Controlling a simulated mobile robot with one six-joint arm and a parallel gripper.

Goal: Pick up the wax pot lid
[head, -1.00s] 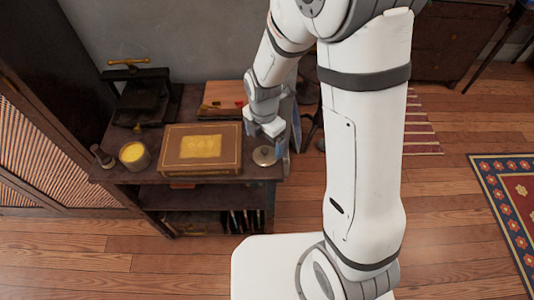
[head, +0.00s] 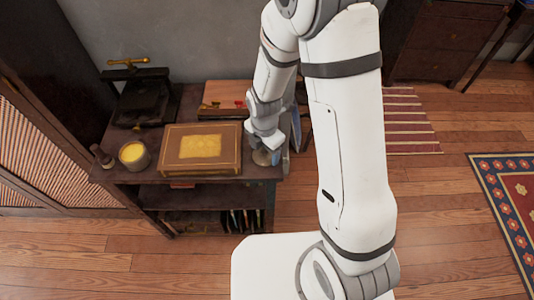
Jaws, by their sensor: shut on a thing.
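The wax pot lid (head: 261,158) is a small round metallic disc at the right end of the dark shelf top (head: 220,184). My gripper (head: 266,150) is right over it, pointing down and shut on it; the fingers and the lid's knob are mostly hidden by the gripper body. I cannot tell whether the lid still touches the shelf top. The wax pot (head: 133,155), open with yellow wax inside, stands at the left end of the shelf top.
A large brown book (head: 173,153) with a yellow panel lies just left of the lid. A black press (head: 143,100) with a brass handle stands at the back left. A wooden box (head: 224,95) is behind the book. A small dark object (head: 102,157) stands left of the pot.

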